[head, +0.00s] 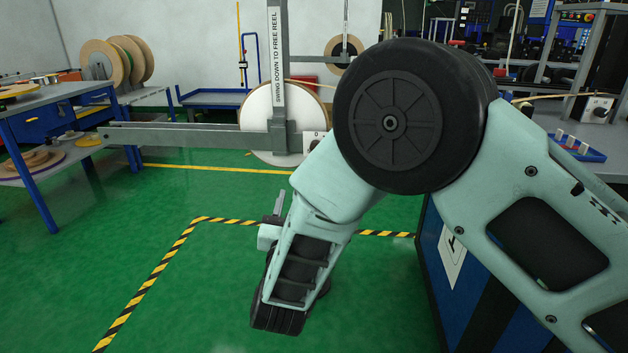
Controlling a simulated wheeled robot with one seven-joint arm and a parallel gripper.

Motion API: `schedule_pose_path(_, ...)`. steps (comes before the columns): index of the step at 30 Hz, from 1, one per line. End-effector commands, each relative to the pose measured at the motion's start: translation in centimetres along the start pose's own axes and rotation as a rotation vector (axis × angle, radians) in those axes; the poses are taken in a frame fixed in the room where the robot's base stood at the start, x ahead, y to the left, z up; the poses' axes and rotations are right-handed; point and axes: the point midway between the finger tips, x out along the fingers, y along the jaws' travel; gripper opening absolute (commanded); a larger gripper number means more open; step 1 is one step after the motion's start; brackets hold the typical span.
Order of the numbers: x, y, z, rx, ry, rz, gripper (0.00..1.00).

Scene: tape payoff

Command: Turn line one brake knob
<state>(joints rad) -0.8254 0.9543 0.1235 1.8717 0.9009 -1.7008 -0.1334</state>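A light box with a dark round knob (600,112) sits on the grey bench at the far right. A small pale plate (313,143) with a dark spot is fixed beside the near white reel (258,122), partly hidden by my arm. No readable label shows which is the line one brake knob. My arm reaches in from the right and folds downward at centre. A small part of its far end (268,236) shows behind the lower link, low over the green floor and well apart from both.
A grey post (277,50) reads "SWING DOWN TO FREE REEL", with a horizontal bar (190,136) reaching left. A blue workbench (50,108) stands left. A blue-black cabinet (432,240) stands right below my arm. Striped floor tape (160,270) marks open green floor.

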Motion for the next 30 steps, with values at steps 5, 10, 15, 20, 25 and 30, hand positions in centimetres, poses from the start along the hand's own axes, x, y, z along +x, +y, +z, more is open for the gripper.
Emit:
schedule_pose_path(5, -1.7, 1.0, 1.7, -0.039, 0.142, 0.049, 0.47)
schedule_pose_path(10, -0.9, 1.2, 1.4, -0.044, 0.166, 0.059, 0.47)
schedule_pose_path(15, 1.9, 1.4, 0.9, -0.043, 0.166, 0.059, 0.47)
schedule_pose_path(20, 5.3, 1.6, 0.4, -0.042, 0.165, 0.059, 0.47)
schedule_pose_path(25, 8.8, 1.8, -0.2, -0.043, 0.165, 0.06, 0.47)
schedule_pose_path(30, 12.0, 1.9, -0.7, -0.043, 0.164, 0.059, 0.47)
